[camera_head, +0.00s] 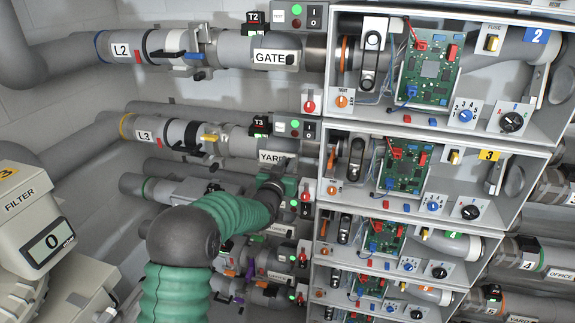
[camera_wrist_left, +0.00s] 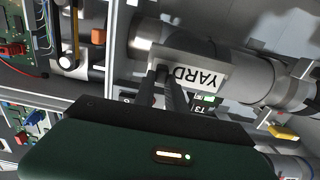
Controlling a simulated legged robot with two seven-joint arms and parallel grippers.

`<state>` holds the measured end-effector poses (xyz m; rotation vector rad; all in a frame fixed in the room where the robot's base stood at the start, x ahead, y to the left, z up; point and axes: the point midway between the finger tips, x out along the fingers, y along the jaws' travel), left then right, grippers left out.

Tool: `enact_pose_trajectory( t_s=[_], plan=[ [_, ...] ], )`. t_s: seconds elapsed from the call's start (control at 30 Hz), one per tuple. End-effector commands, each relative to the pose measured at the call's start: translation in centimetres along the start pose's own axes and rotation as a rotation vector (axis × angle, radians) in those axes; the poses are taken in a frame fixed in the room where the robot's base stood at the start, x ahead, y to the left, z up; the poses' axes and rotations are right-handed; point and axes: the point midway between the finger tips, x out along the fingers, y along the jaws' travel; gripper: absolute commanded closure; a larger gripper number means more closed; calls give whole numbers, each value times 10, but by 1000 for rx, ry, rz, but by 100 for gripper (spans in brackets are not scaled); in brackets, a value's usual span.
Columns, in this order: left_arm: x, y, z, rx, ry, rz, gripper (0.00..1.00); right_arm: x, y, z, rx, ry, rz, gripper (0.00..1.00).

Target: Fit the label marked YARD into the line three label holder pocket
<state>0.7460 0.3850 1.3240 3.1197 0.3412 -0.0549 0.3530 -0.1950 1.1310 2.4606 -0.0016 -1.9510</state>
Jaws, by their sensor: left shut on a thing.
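The label marked YARD (camera_head: 272,157) is at the right part of the line three pipe (camera_head: 235,141), the one tagged L3. In the left wrist view the white label (camera_wrist_left: 205,79) shows with its text upside down, close against the grey pipe. My left gripper (camera_wrist_left: 164,76) has its two dark fingers close together on the label's edge near the Y-A-R-D text's end. In the head view this gripper (camera_head: 276,172) reaches up from below to the label. The holder pocket is hidden behind the label, and I cannot tell whether the label is seated in it. My right gripper is not in view.
The T3 display (camera_head: 260,126) and a switch box (camera_head: 295,128) sit above the label. A red knob (camera_head: 307,191) and the open cabinet (camera_head: 328,165) stand just right. The GATE label (camera_head: 275,57) is on line two above. More pipes run below my left arm.

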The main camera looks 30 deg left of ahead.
Motion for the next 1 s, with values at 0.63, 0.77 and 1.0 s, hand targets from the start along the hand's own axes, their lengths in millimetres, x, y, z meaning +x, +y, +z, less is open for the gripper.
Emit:
enact_pose_trajectory(
  t_s=[0.63, 0.77, 1.0],
  plan=[
    [0, 0, 7, 0, -1, 0, 100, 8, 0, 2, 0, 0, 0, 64],
    [0, 0, 6, 0, -1, 0, 69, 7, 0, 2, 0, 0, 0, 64],
    [0, 0, 6, 0, 0, 0, 59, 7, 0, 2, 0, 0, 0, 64]
  ],
)
